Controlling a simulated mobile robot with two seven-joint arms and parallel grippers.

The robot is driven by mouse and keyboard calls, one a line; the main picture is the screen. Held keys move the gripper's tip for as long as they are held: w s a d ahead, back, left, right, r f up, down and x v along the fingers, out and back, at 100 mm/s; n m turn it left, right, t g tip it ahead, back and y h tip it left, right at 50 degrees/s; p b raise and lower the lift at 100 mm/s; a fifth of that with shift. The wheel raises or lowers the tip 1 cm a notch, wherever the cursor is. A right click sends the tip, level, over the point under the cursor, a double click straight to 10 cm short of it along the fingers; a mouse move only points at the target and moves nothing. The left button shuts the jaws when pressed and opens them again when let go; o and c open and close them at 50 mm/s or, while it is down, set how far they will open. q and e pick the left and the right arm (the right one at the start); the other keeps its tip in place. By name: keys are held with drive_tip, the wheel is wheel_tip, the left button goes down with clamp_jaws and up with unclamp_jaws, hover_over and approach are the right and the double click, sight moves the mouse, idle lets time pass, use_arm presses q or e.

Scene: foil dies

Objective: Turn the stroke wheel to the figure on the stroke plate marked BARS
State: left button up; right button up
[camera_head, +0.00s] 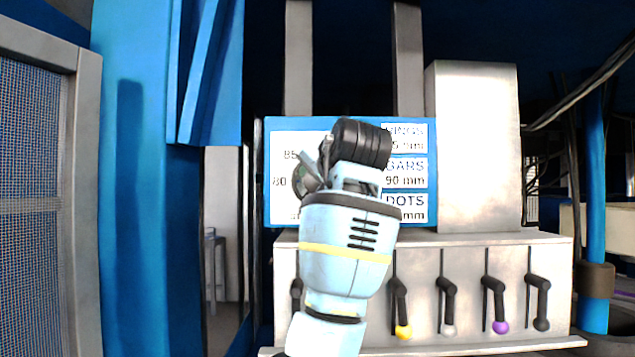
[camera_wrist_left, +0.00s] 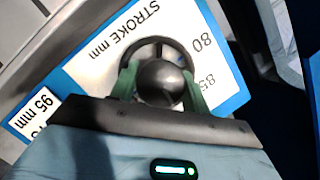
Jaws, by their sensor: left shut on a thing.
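The stroke wheel (camera_head: 300,182) is a dark round wheel on the blue-edged panel, mostly hidden behind my left gripper (camera_head: 316,170) in the head view. In the left wrist view the wheel (camera_wrist_left: 158,46) shows a dark rim and a round hub, with the green fingers of my left gripper (camera_wrist_left: 160,88) shut on it. The dial (camera_wrist_left: 122,45) reads STROKE mm with 80 and 85 visible; other figures and any pointer are hidden. The stroke plate (camera_head: 405,172) has rows RINGS, BARS and DOTS; BARS reads 90 mm. My right gripper is not in view.
Below the panel, a grey console (camera_head: 470,262) carries several black levers, with yellow (camera_head: 403,332), grey, purple (camera_head: 500,327) and black knobs. A pale box (camera_head: 475,145) stands right of the panel. A blue column (camera_head: 130,200) and mesh door (camera_head: 32,200) are at left.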

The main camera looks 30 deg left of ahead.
use_arm(q)
drive_tip(key=shift+n, duration=0.3)
idle(0.4)
drive_tip(key=o, duration=1)
drive_tip(key=v, duration=0.8)
drive_tip(key=shift+a, duration=0.15)
